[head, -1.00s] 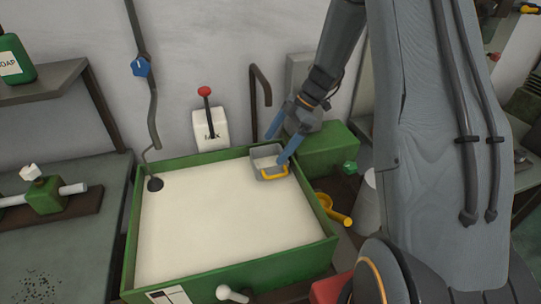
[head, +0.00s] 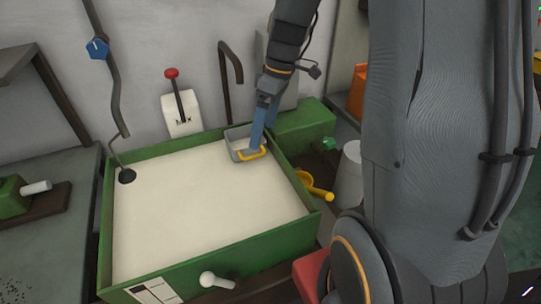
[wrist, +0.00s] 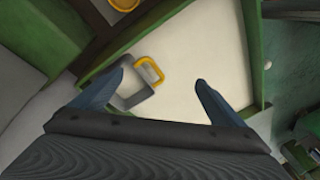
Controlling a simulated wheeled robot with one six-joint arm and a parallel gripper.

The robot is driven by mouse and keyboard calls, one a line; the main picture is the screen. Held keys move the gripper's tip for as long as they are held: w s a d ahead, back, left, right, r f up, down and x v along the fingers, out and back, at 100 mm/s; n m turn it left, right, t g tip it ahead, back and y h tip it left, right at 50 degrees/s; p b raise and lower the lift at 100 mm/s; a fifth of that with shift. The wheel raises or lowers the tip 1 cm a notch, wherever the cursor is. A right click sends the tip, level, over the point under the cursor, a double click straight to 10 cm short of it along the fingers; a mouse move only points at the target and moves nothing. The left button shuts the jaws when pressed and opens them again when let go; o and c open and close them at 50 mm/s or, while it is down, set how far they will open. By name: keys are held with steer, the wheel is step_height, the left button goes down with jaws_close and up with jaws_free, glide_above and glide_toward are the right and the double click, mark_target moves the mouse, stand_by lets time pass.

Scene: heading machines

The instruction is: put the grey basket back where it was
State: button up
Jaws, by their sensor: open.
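The small grey basket (head: 232,140) with a yellow handle sits at the back right corner of the green-walled tank (head: 128,265) of pale liquid. My gripper (head: 254,148) is over the basket's handle side, its blue fingers seen nearly edge-on in the head view. In the wrist view my gripper (wrist: 160,76) is open, with the fingers wide apart. The basket (wrist: 136,100) and its yellow handle (wrist: 149,70) show between the fingertips, close to the left finger. I cannot tell whether that finger touches the basket.
A red-knobbed lever (head: 172,74) and a dark bent pipe (head: 232,80) stand behind the tank. A green block (head: 305,118), a yellow ladle-like thing (head: 315,187) and a pale cylinder (head: 349,175) are at the right. A white-knobbed handle (head: 208,279) sticks out in front.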

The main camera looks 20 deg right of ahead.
steer(key=s+a+m+t+h, duration=0.1)
steer(key=s+a+m+h, duration=0.2)
steer(key=s+m, duration=0.6)
steer(key=s, duration=0.2)
steer(key=shift+s+f+m+t, duration=0.3)
steer(key=shift+t, duration=0.1)
steer(key=shift+f, duration=0.15)
stand_by(0.6)
